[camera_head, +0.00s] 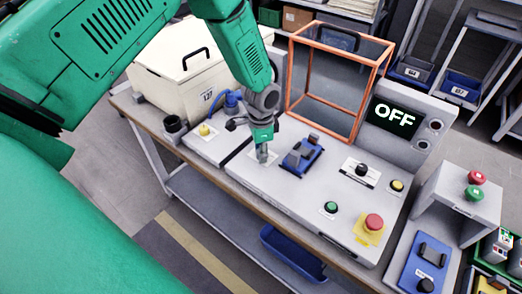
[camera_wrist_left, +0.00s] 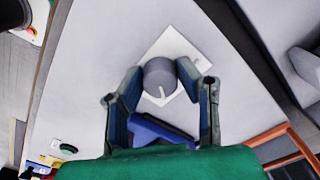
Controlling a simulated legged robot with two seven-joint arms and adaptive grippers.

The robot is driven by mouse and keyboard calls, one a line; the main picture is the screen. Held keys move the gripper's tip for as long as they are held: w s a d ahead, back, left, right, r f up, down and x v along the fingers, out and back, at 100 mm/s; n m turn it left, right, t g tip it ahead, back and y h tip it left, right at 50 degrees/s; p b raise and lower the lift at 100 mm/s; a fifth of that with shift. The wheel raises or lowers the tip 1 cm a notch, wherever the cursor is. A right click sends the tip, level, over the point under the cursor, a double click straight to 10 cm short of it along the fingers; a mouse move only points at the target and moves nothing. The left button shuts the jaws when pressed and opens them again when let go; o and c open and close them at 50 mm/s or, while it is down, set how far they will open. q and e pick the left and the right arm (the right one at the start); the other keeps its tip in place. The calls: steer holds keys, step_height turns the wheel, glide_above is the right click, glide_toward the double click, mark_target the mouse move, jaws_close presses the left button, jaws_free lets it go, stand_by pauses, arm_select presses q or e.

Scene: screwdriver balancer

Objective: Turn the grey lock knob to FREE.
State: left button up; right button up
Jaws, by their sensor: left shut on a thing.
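The grey lock knob (camera_wrist_left: 160,74) shows in the left wrist view as a round cap with a white pointer line, which points toward the bottom of that picture. It sits on a white label plate (camera_wrist_left: 186,48) on the pale panel; I cannot read any lettering on the plate. My left gripper (camera_head: 263,152) reaches down to the panel from above in the head view, and its fingers are shut on the knob, one on each side. In the head view the fingers largely hide the knob. My right gripper is in neither view.
A blue fixture (camera_head: 302,156) stands just right of my gripper, with an orange-framed guard (camera_head: 291,62) behind. A screen (camera_head: 394,117) reads OFF. A black selector (camera_head: 361,170), green button (camera_head: 331,207) and red emergency button (camera_head: 373,222) sit further right. A cream case (camera_head: 182,80) stands left.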

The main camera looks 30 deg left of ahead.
arm_select(q)
steer(key=shift+w+d+m, duration=0.1)
steer(key=shift+w+m, duration=0.15)
steer(key=shift+m, duration=0.35)
steer(key=o, duration=1.1)
steer(key=shift+o, duration=0.2)
steer(key=shift+f, duration=0.1)
steer(key=shift+r, duration=0.4)
step_height(320, 180, up, 11)
